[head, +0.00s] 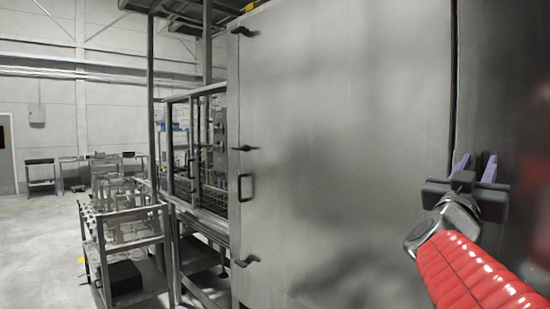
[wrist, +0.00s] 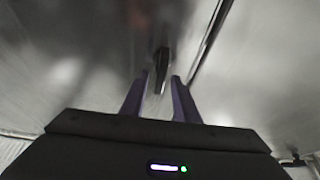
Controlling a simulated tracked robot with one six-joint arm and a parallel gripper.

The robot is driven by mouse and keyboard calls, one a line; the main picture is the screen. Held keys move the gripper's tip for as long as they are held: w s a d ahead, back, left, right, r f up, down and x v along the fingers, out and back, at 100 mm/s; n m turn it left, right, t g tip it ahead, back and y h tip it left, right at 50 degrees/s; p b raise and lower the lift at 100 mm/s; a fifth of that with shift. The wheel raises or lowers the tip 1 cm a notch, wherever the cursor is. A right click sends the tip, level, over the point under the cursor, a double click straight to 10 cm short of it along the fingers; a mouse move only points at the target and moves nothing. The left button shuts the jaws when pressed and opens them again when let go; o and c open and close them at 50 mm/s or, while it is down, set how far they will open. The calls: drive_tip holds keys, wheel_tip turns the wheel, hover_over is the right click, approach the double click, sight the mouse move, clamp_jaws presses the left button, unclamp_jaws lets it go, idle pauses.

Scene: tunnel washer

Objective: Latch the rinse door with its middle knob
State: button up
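A large grey metal door panel (head: 340,150) fills the middle of the head view. Along its left edge are a dark top knob (head: 245,31), a middle knob (head: 245,148) and a bottom knob (head: 246,261), with a black pull handle (head: 246,187) below the middle one. No label marks it as the rinse door. My gripper (head: 475,165) is at the right, far from these knobs, near a vertical seam. In the wrist view its purple fingers (wrist: 161,77) are apart and empty. A dark fitting (wrist: 161,62) shows just beyond the tips, blurred; I cannot tell which.
A vertical seam (wrist: 207,42) runs right of the fitting in the wrist view. At the left of the head view stand a metal frame (head: 190,150) and a low rack (head: 125,235). Open floor (head: 40,260) lies further left.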

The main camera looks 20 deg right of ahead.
drive_tip(key=shift+w+d+r, duration=0.2)
drive_tip(key=shift+d+r, duration=0.05)
drive_tip(key=shift+d, duration=0.35)
clamp_jaws()
